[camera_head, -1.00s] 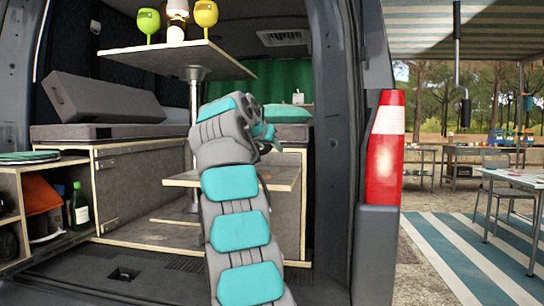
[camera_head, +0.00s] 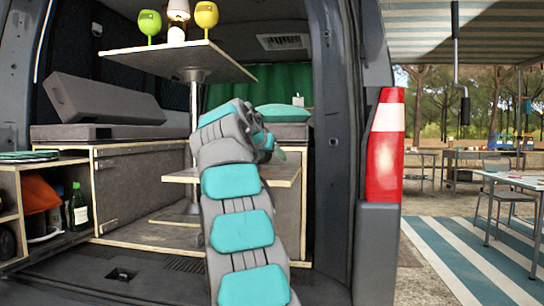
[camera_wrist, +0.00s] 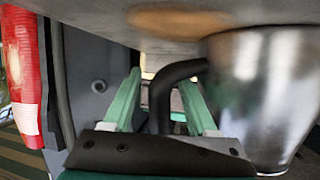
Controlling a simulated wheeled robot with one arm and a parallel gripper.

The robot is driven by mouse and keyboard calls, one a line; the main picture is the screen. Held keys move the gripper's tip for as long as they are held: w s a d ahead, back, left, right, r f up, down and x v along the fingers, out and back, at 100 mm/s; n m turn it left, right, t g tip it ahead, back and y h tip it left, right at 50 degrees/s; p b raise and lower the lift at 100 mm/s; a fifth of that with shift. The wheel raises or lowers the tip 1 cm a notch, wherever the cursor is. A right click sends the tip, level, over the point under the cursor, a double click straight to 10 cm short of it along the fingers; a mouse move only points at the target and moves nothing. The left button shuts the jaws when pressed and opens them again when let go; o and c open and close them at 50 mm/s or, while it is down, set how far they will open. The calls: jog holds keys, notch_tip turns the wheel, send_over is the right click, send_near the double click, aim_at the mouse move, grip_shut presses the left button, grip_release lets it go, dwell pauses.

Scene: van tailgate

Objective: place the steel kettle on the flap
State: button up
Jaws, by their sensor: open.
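The steel kettle (camera_wrist: 262,90) fills the right of the wrist view, which is upside down. Its wide base meets, or nearly meets, a grey surface (camera_wrist: 90,12) along the top edge. Its black handle (camera_wrist: 160,100) curves between the two green fingers of my gripper (camera_wrist: 162,82). The fingers are open, one on each side of the handle, with gaps visible. In the head view the kettle is hidden behind my arm. The flap (camera_head: 283,176) is a wooden-edged board low inside the van, partly covered by my arm; I cannot tell for sure that the grey surface is this flap.
A raised table (camera_head: 180,58) on a post holds two goblets (camera_head: 149,24) and a lamp (camera_head: 177,12). A bench (camera_head: 110,132) and an open shelf (camera_head: 45,210) stand left. The van's door pillar and tail light (camera_head: 386,145) stand close on the right.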

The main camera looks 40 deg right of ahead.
jog(key=v, duration=1.1)
jog(key=shift+d+b, duration=0.1)
jog(key=shift+b, duration=0.25)
jog(key=shift+s+a+r, duration=0.15)
jog(key=shift+s+a, duration=0.2)
jog(key=shift+a, duration=0.15)
